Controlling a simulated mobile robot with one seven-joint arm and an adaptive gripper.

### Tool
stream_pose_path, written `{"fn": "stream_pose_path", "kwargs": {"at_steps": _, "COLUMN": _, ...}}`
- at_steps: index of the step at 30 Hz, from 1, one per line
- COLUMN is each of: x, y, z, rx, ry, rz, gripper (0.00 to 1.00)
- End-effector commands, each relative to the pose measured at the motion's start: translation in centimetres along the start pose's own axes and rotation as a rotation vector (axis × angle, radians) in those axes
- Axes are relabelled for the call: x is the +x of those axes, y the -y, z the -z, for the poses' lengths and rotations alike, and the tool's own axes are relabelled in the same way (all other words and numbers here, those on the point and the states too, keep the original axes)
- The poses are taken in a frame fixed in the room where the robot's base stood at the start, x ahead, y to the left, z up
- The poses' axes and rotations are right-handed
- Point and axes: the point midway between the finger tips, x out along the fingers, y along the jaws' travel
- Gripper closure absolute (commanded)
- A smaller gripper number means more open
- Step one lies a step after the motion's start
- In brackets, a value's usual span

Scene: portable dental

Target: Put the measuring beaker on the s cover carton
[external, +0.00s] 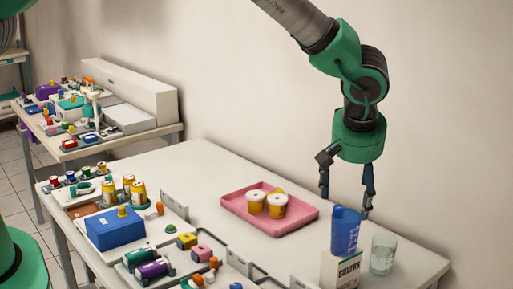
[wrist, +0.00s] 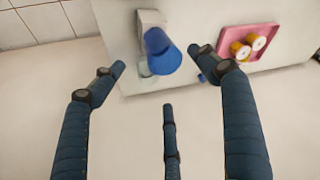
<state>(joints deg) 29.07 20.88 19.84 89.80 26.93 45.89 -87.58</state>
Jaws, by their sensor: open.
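The blue measuring beaker (external: 345,232) appears upright on top of the white carton (external: 338,272) lettered "COVERS", near the table's front right. In the wrist view the beaker (wrist: 162,52) overlaps the pale carton (wrist: 151,19). The exact contact between their bases is hard to see. My gripper (external: 345,197) is open and empty, pointing down above the beaker and apart from it. In the wrist view its dark blue fingers (wrist: 157,65) are spread, with the beaker showing between and beyond the two outer tips.
A clear glass (external: 383,254) stands close right of the carton. A pink tray (external: 235,204) holding two yellow-and-white cups (external: 267,205) lies left of my gripper. A blue box (external: 115,231) and several small items crowd the left front. The table's back middle is clear.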

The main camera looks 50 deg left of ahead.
Motion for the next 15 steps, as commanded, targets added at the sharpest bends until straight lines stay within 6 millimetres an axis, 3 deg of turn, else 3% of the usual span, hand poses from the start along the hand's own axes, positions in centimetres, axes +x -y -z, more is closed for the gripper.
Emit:
{"fn": "stream_pose_path", "kwargs": {"at_steps": 4, "x": -0.91, "y": -0.01, "z": 0.01, "rx": 0.0, "ry": 0.0, "rz": -0.001, "gripper": 0.26}}
{"fn": "stream_pose_path", "kwargs": {"at_steps": 15, "x": -1.09, "y": 0.0, "z": 0.02, "rx": 0.0, "ry": 0.0, "rz": 0.0, "gripper": 0.26}}
